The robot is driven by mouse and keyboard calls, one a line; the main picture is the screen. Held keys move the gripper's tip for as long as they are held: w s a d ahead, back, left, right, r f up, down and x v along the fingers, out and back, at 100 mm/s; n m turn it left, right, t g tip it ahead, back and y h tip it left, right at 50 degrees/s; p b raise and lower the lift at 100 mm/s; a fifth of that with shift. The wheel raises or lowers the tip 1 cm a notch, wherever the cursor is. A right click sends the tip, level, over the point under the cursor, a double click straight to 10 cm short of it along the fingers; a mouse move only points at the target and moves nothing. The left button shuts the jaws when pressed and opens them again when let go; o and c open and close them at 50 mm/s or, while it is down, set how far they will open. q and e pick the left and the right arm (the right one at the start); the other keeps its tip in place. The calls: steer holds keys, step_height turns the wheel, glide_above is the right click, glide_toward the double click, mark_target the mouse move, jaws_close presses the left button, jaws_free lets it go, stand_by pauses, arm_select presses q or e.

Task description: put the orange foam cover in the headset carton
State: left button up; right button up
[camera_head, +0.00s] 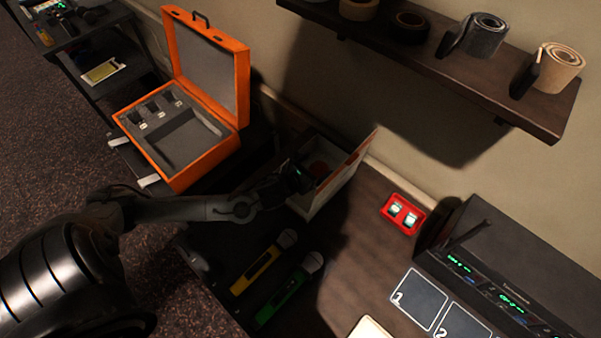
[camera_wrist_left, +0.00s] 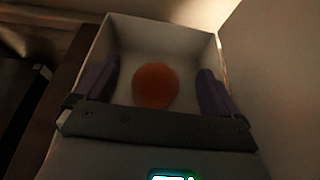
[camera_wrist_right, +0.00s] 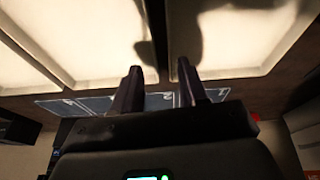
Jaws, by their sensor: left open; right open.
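The orange foam cover (camera_wrist_left: 155,86) is a round orange ball lying on the floor of the white headset carton (camera_wrist_left: 122,30).
An open orange case (camera_head: 222,160) stands left of the carton. Yellow (camera_head: 256,270) and green (camera_head: 284,300) microphones lie in front. A red tray (camera_head: 403,213) and a black receiver (camera_head: 510,265) are to the right. A shelf (camera_head: 470,85) overhangs the back.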

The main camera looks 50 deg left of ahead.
arm_select(q)
steer(key=v, duration=0.7)
steer(key=shift+s+p, duration=0.2)
steer(key=shift+p, duration=0.2)
arm_select(e)
steer(key=shift+r, duration=0.5)
arm_select(q)
steer(key=shift+r, duration=0.1)
arm_select(e)
steer(key=shift+d, duration=0.1)
